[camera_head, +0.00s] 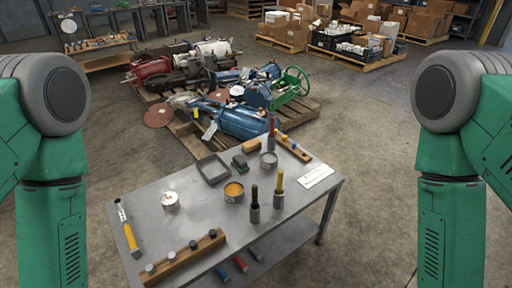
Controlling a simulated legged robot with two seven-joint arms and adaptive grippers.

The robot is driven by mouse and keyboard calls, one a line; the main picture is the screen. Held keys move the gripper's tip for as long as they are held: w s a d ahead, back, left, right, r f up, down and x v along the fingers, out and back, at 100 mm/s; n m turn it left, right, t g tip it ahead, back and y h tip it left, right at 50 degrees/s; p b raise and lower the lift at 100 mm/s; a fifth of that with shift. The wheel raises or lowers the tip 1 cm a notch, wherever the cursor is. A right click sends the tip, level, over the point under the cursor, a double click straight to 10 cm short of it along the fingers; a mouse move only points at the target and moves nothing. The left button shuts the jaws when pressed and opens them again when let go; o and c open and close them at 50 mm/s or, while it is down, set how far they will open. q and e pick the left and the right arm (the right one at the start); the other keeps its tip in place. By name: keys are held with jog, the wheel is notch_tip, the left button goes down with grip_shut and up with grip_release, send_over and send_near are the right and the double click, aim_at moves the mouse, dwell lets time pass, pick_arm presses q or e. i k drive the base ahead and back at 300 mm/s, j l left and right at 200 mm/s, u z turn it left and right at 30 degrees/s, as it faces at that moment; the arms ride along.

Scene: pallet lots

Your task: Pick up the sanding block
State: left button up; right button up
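A grey metal workbench (205,228) stands in front of me. A small dark green block (240,161) lies toward its far edge, right of a shallow grey tray (213,169). A tan block (251,146) lies just behind it, near a grey tin (268,161). Either block could be the sanding block; they are too small to tell. Both are uncovered. My two arms hang at the left and right picture edges, well apart from the bench top. Neither gripper is in view.
The bench top also holds an amber-filled tin (234,192), a white-topped tin (170,201), upright handled tools (279,189), wooden racks (183,256), a yellow-handled tool (129,232) and a white card (316,177). A pallet of machine parts (240,118) stands behind the bench. Floor to the right is clear.

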aim_at(254, 145)
jog(key=i+l+z, duration=0.2)
jog(key=l, duration=0.2)
jog(key=l+z, duration=0.2)
jog(key=l, duration=0.15)
jog(key=i+l+z, duration=1.25)
jog(key=i, duration=0.25)
jog(key=i+u, duration=0.45)
jog(key=i, duration=0.15)
jog(key=i+l+u, duration=0.2)
jog(key=i+u, duration=0.25)
jog(key=i+j+u, duration=0.1)
jog(key=u, duration=0.35)
jog(key=i+u, duration=0.4)
jog(key=u, duration=0.45)
jog(key=i+l+u, duration=0.2)
jog(key=u, duration=0.2)
jog(key=i+l+u, duration=0.15)
jog(key=u, duration=0.3)
jog(key=i+l+u, duration=0.15)
jog(key=i+u, duration=0.25)
jog(key=i+l+u, duration=0.75)
jog(key=i+j, duration=0.1)
jog(key=i, duration=0.15)
